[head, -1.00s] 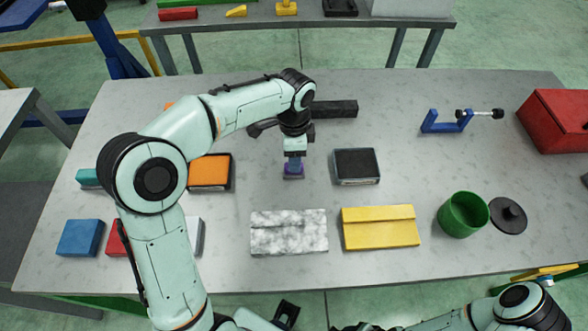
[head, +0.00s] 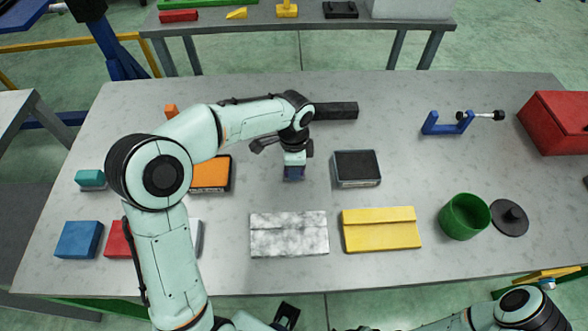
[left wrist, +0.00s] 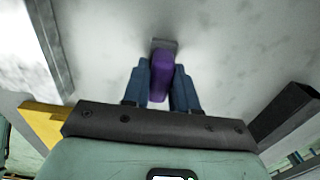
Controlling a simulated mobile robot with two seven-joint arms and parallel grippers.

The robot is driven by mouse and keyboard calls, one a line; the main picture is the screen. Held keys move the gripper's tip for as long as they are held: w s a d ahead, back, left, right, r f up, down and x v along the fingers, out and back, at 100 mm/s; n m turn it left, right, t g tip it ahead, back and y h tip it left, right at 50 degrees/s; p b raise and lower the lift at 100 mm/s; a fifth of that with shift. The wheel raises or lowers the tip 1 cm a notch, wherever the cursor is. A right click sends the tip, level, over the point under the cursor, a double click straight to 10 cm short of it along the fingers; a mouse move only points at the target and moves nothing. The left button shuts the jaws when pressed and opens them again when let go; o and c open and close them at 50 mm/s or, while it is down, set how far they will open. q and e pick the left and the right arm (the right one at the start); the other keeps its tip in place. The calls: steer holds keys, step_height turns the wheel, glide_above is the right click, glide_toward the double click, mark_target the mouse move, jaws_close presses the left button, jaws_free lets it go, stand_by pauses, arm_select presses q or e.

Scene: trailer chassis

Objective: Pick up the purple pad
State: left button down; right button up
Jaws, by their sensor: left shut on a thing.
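The purple pad (left wrist: 161,76) is between the two blue fingers of my left gripper (left wrist: 161,88) in the left wrist view. The fingers are shut on it, one on each side. A grey piece (left wrist: 164,44) shows at the pad's far end. In the head view my left gripper (head: 294,173) is low over the middle of the table, and the pad is mostly hidden by it. I cannot tell whether the pad is clear of the table. My right arm shows at the lower right, but its gripper does not.
Around the gripper on the grey table (head: 400,100) are an orange-topped block (head: 211,173), a dark-topped block (head: 357,167), a black bar (head: 335,110), a marbled block (head: 288,234) and a yellow block (head: 381,229). A green cup (head: 464,216) stands farther right.

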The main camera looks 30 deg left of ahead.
arm_select(q)
steer(key=shift+r, duration=0.1)
step_height(320, 180, up, 10)
steer(key=shift+f+p, duration=0.1)
steer(key=shift+p, duration=0.6)
arm_select(e)
steer(key=shift+w+r, duration=0.4)
steer(key=shift+r, duration=0.4)
arm_select(q)
steer(key=c, duration=1.7)
jaws_free()
steer(key=shift+c, duration=0.6)
steer(key=shift+d, duration=0.1)
arm_select(e)
steer(key=shift+d, duration=0.1)
